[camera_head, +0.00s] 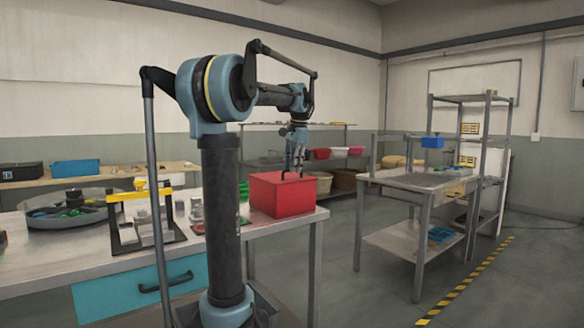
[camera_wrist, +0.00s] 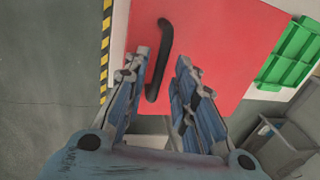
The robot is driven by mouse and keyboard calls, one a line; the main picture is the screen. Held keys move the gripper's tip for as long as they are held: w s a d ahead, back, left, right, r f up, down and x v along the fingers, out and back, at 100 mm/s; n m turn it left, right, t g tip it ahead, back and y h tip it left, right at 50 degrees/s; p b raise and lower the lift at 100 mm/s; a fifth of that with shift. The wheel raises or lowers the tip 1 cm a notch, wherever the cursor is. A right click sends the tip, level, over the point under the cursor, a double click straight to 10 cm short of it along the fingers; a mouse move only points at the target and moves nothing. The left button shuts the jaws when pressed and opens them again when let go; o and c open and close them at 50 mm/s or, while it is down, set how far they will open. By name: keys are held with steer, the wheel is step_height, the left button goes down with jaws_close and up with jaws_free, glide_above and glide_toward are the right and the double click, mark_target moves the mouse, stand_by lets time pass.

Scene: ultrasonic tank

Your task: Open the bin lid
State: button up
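A red bin (camera_head: 283,200) stands at the right end of the steel table. Its red lid (camera_wrist: 225,45) fills much of the wrist view and looks closed. A curved black handle (camera_wrist: 160,62) is on the lid. My gripper (camera_head: 295,168) is above the lid, pointing down. In the wrist view my gripper (camera_wrist: 162,58) is open, with the handle showing between its fingertips, nearer the left finger. I cannot tell whether the fingers touch the handle.
A green tray (camera_wrist: 291,54) lies beside the bin. A yellow-and-black stand (camera_head: 145,215) and a round grey tank (camera_head: 75,222) are further left on the table (camera_head: 50,260). A steel cart (camera_head: 400,181) stands to the right across open floor.

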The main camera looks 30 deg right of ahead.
jaws_close()
steer(key=shift+d, duration=0.1)
steer(key=shift+r, duration=0.15)
